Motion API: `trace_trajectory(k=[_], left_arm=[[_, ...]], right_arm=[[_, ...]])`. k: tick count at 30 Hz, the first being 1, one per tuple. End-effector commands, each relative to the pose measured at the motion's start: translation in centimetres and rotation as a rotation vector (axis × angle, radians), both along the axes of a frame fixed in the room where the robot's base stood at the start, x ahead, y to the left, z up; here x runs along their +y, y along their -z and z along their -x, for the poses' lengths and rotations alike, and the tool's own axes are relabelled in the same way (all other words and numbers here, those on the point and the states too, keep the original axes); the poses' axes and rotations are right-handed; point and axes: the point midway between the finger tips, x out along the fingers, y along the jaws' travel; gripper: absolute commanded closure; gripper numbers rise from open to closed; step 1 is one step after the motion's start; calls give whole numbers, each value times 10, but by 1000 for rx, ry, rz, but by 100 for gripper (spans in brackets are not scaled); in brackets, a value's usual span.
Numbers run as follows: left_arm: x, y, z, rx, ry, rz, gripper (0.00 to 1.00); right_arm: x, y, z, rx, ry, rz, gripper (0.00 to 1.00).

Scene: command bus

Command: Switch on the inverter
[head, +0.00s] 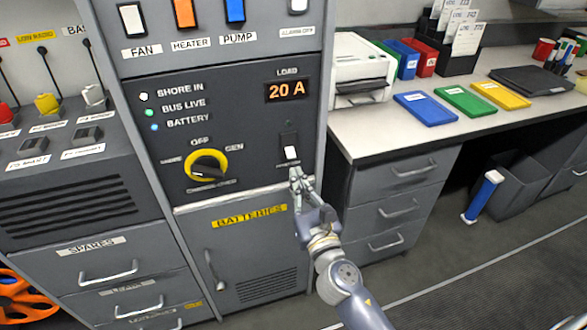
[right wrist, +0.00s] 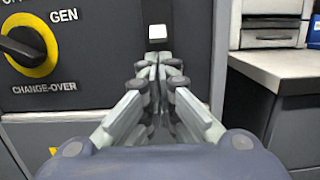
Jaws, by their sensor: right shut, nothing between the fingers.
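The inverter switch (head: 291,153) is a small white rocker in a dark recess on the grey panel, below the orange "20 A" load display (head: 287,90). Its label is partly hidden by my gripper. In the right wrist view the white rocker (right wrist: 157,32) sits just above the fingertips. My right gripper (head: 296,175) is shut and empty, its tips just below the switch. I cannot tell whether they touch the panel. It also shows in the right wrist view (right wrist: 159,68). My left gripper is not in view.
The yellow-ringed change-over knob (head: 206,165) is left of the switch. The batteries door (head: 245,245) with its handle is below. Fan, heater (head: 184,13) and pump switches are above. A desk (head: 400,128) with folders stands to the right.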

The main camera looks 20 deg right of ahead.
Motion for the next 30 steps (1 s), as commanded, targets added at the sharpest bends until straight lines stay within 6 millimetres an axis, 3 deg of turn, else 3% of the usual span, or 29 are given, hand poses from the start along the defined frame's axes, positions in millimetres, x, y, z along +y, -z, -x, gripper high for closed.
trace_trajectory(k=[3,9,26,30], left_arm=[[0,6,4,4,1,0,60],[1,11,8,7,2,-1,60],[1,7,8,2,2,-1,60],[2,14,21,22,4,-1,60]], right_arm=[[0,-3,-16,-1,0,-1,100],[0,-4,-28,0,0,-1,100],[0,-6,-30,8,-1,-1,100],[1,-9,-31,26,-2,-1,100]])
